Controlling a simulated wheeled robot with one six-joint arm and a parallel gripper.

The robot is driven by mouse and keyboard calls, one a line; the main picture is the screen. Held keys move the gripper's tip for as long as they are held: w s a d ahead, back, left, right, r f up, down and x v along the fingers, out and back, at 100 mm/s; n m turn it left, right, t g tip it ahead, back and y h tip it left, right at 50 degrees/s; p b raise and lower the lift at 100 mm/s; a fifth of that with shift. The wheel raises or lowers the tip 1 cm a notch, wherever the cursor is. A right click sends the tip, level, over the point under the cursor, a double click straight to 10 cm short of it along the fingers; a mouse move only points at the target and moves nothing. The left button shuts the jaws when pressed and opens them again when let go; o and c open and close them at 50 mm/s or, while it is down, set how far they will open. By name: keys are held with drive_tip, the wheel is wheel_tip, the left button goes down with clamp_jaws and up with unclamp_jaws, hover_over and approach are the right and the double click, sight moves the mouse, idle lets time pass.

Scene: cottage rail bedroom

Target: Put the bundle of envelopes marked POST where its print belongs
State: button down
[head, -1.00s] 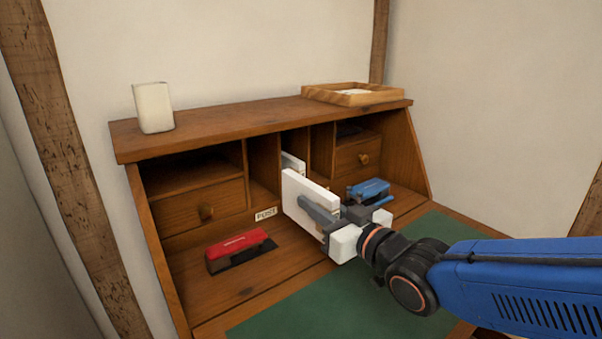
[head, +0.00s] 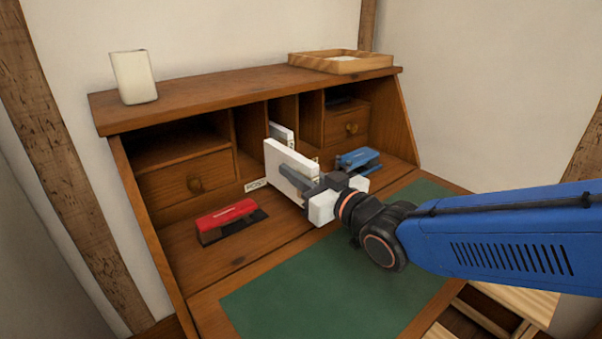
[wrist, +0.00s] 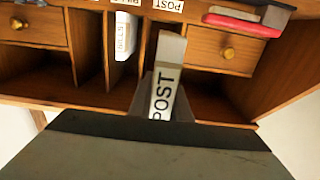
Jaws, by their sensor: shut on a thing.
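My gripper (head: 312,183) is shut on the white bundle of envelopes (head: 288,166), which stands on edge in front of the desk's pigeonholes. In the wrist view the bundle (wrist: 162,95) shows its POST print, between the fingers. A small POST label (head: 255,184) sits at the foot of the left pigeonhole (head: 248,135), just left of the bundle. The wrist view also shows this POST label (wrist: 168,5) at the top, with the bundle's far end near that slot. I cannot tell whether it is inside. Another white bundle (head: 282,132), marked BILLS in the wrist view (wrist: 124,35), stands in the neighbouring slot.
Small drawers (head: 190,186) flank the slots. A white block (head: 134,78) and a wooden tray (head: 340,64) stand on top. The green mat (head: 320,290) is clear.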

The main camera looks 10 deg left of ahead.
sight(277, 163)
drive_tip(key=shift+f+x, duration=0.2)
drive_tip(key=shift+x, duration=1.05)
drive_tip(key=shift+f+x, duration=0.25)
drive_tip(key=shift+x, duration=1)
drive_tip(key=shift+f+x, duration=0.2)
drive_tip(key=shift+x, duration=1.05)
drive_tip(key=x, duration=1.1)
drive_tip(key=shift+w+f, duration=0.15)
drive_tip(key=shift+f, duration=0.2)
drive_tip(key=c, duration=1.6)
unclamp_jaws()
drive_tip(key=shift+f, duration=0.1)
drive_tip(key=shift+o, duration=0.2)
